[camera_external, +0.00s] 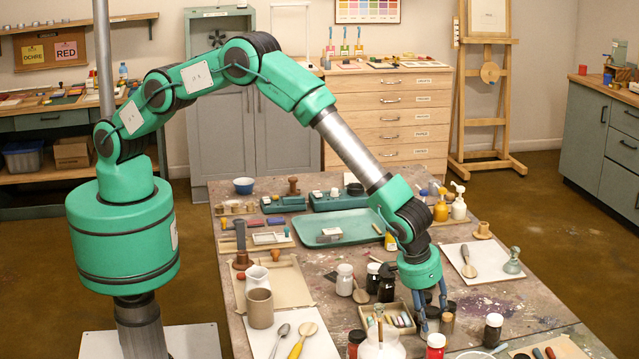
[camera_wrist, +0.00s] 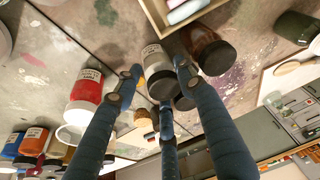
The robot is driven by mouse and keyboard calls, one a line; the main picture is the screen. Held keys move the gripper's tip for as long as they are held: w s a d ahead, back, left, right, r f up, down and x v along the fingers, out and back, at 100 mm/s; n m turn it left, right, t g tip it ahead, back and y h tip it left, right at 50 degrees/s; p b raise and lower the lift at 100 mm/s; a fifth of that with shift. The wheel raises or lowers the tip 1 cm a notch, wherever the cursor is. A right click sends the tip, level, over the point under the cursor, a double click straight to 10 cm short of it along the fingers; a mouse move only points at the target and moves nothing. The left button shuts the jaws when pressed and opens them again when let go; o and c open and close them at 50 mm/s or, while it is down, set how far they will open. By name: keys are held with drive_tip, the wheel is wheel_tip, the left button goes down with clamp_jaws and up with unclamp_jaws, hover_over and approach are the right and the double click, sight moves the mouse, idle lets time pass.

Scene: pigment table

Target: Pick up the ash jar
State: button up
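A small jar (camera_wrist: 154,58) with a pale grey body, a label and a dark lid lies between my fingertips in the wrist view; I take it as the ash jar, though its label is too small to read. My gripper (camera_wrist: 160,85) has three blue fingers spread around it, with no clear contact. In the external view my gripper (camera_external: 431,308) points down at the table's right front part, and its fingers largely hide that jar.
A red jar (camera_wrist: 86,88) and a cork-like piece (camera_wrist: 139,117) stand close by. A brown jar with a black lid (camera_wrist: 212,52) is right beside the fingers. A chalk tray (camera_external: 398,328) lies left of my gripper. The table is crowded here.

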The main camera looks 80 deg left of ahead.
drive_tip(key=c, duration=0.7)
drive_tip(key=shift+o, duration=0.2)
drive_tip(key=shift+r, duration=0.7)
wheel_tip(320, 180, up, 2)
drive_tip(key=shift+r, duration=0.1)
drive_tip(key=s+a+r+p, duration=0.1)
drive_tip(key=s+a, duration=0.8)
drive_tip(key=s, duration=0.3)
drive_tip(key=shift+s+a+r, duration=0.25)
drive_tip(key=shift+s+a, duration=0.05)
drive_tip(key=shift+s, duration=0.1)
